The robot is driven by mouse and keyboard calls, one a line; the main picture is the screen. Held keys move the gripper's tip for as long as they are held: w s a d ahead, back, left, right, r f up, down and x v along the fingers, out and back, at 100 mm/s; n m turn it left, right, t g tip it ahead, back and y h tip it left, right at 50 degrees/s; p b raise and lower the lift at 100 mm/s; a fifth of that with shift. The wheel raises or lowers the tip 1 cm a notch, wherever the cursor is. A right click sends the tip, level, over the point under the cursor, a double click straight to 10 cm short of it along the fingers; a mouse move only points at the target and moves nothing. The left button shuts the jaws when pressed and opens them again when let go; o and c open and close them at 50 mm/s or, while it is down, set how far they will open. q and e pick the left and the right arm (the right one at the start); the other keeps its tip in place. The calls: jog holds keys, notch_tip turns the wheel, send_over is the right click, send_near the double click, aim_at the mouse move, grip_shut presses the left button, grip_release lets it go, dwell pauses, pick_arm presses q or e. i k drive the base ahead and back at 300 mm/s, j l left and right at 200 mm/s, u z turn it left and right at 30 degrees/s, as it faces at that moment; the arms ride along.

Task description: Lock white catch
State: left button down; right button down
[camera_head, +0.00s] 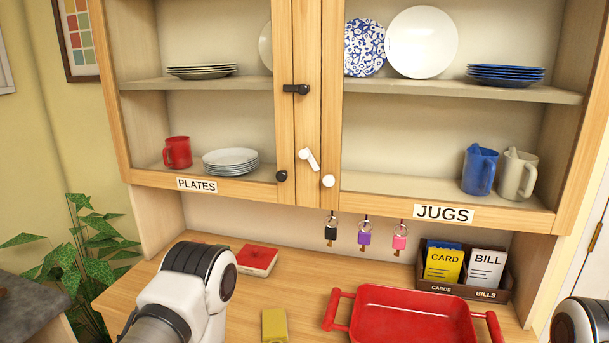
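The white catch (309,160) sits on the middle post between the two cupboard doors. It is tilted, slanting down to the right, with its lower end near the edge of the right door; I cannot tell whether it overlaps that door. The right door, labelled JUGS (443,214), looks closed and has a white knob (328,181) just below the catch. A black catch (296,89) higher up lies level across the post and the left door's edge. My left arm shows at the lower left and part of my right arm at the lower right corner, both well below the catch; neither gripper shows.
A black knob (281,176) is on the left door. Keys (364,234) hang under the cupboard. On the counter are a red tray (412,315), a card box (464,270), a red book (257,260) and a yellow block (275,326). Space before the doors is clear.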

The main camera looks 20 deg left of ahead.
aim_at(303, 154)
jog(key=i+j, duration=0.15)
jog(key=j, duration=0.35)
jog(key=i+j, duration=0.1)
jog(key=j, duration=0.4)
jog(key=i+j, duration=0.15)
jog(key=j, duration=0.35)
jog(key=i+j+z, duration=0.1)
jog(key=j, duration=0.35)
